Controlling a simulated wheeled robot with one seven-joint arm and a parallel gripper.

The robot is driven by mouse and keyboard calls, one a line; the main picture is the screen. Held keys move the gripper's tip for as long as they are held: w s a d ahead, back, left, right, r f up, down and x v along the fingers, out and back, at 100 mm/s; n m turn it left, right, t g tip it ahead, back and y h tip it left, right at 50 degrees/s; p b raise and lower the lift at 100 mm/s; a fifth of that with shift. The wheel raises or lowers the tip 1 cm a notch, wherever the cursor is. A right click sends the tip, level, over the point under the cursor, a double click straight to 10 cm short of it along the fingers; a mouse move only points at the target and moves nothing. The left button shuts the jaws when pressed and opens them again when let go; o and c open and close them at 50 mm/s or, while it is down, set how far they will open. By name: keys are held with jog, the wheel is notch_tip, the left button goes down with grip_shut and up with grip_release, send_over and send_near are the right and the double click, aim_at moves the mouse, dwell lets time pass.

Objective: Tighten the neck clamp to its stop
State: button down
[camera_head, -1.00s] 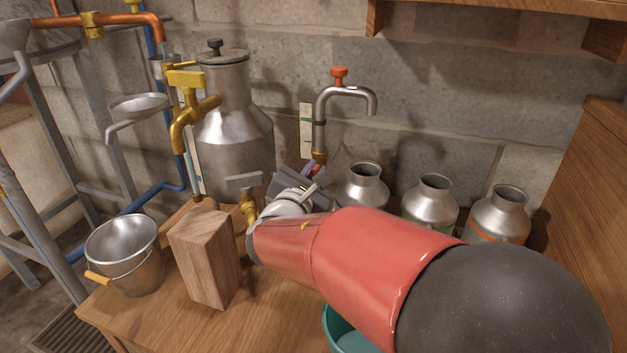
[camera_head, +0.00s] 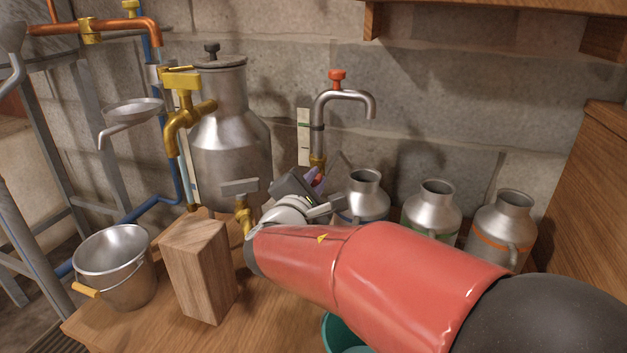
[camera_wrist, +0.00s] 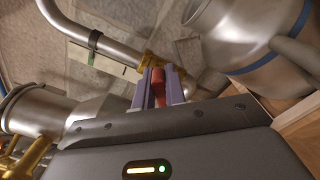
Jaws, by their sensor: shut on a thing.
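The neck clamp (camera_head: 318,160) shows as a brass fitting at the foot of the bent steel neck pipe (camera_head: 319,130), against the wall behind the bench. In the wrist view the brass fitting (camera_wrist: 149,62) sits at the pipe's end, with a red piece (camera_wrist: 157,86) just below it. My gripper (camera_wrist: 160,75) has its two purple fingers shut on this red piece, which looks like the clamp's handle. In the head view my gripper (camera_head: 317,179) is partly hidden by my wrist, and the red piece barely shows. How tight the clamp is cannot be told.
A large steel can (camera_head: 230,145) with a brass tap (camera_head: 182,115) stands left of the neck pipe. Steel jars (camera_head: 367,195) stand to the right. A wooden block (camera_head: 198,265) and a bucket (camera_head: 113,265) are at the front left. A teal bowl (camera_head: 333,335) is partly behind my arm.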

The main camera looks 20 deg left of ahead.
jog(key=shift+m, duration=0.5)
jog(key=m, duration=0.2)
jog(key=shift+d+f+m, duration=0.1)
jog(key=shift+f+m, duration=0.1)
jog(key=shift+m, duration=0.6)
jog(key=m, duration=0.3)
jog(key=shift+f+m, duration=0.3)
jog(key=c, duration=1.4)
grip_release()
jog(key=shift+o, duration=0.2)
